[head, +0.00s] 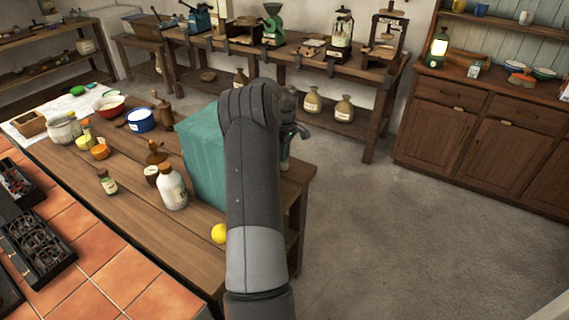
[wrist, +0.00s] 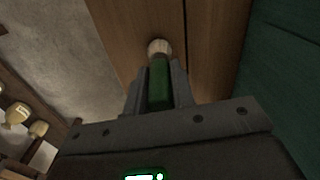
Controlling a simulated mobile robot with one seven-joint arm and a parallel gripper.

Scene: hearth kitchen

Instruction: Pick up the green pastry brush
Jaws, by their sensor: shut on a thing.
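The green pastry brush (wrist: 160,80) shows in the wrist view, with a green handle and a pale rounded end pointing away from the camera. My gripper (wrist: 159,92) is shut on its green handle, one finger on each side. The brown wooden table (wrist: 215,50) fills the background behind the brush; I cannot tell whether the brush touches it. In the head view my arm hides the brush and most of my gripper, which is by the right end of the table (head: 130,215).
A large teal box (head: 203,155) stands on the table just left of my arm. A white bottle (head: 172,187), a yellow ball (head: 219,234) and a blue pot (head: 140,120) are also on the table. Open floor (head: 400,240) lies to the right.

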